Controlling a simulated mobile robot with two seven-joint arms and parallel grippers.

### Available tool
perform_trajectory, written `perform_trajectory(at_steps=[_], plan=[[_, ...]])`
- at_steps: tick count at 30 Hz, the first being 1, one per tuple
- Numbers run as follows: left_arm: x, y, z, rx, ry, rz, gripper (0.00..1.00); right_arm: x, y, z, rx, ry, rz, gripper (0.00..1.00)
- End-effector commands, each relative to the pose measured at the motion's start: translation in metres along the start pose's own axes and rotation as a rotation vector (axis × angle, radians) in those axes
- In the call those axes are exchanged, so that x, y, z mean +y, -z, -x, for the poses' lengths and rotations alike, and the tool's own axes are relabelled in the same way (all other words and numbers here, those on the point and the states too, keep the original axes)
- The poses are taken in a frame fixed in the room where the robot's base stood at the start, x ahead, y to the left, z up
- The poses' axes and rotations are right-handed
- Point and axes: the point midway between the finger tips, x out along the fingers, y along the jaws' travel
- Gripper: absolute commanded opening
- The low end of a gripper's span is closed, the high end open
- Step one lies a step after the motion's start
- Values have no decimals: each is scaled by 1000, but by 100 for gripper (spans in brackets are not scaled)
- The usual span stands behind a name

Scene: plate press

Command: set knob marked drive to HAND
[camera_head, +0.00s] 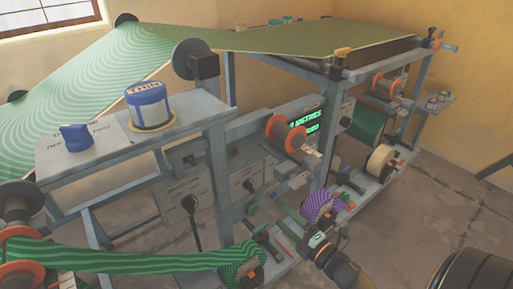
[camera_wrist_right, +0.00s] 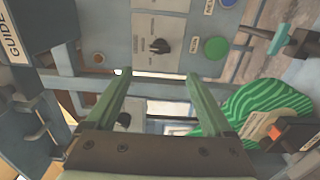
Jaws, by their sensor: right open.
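Black knobs sit on pale labelled panels along the machine's front. One knob (camera_head: 194,205) is on the left panel, and another (camera_head: 248,185) is on a panel further right. Their labels are too small to read, so I cannot tell which is marked drive. In the right wrist view a black knob (camera_wrist_right: 160,46) on a pale panel lies ahead, beyond the fingertips, with a green button beside it. My right gripper (camera_head: 285,212) reaches in from the lower right, its green fingers apart and empty; they also show in the right wrist view (camera_wrist_right: 156,74). My left gripper is out of view.
A blue knob (camera_head: 75,137) and a blue-banded drum (camera_head: 147,104) stand on the top shelf. Green striped web (camera_head: 130,261) runs low at the left. Orange-flanged rollers (camera_head: 288,134), a purple striped roll (camera_head: 322,207) and grey frame posts crowd the front.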

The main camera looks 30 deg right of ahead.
Motion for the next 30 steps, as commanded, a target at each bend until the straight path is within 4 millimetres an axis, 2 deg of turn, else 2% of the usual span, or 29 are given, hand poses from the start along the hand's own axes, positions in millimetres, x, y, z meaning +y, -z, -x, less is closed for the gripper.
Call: perform_trajectory(at_steps=[7,11,14,17,21,25,26,27,30], plan=[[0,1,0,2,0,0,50,-2,3,0,-5,7,-26,86],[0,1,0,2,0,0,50,-12,20,4,-51,57,-223,86],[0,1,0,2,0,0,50,-34,50,14,-121,156,-520,86],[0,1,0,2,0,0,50,-60,95,33,-202,301,-856,86],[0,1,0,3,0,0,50,-89,165,71,-313,535,-1239,86],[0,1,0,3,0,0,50,-101,226,109,-406,749,-1494,86],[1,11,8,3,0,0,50,-91,228,112,-419,764,-1514,86],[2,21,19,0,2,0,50,-77,222,111,-422,749,-1503,86],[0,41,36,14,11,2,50,-57,217,112,-431,737,-1500,86]])
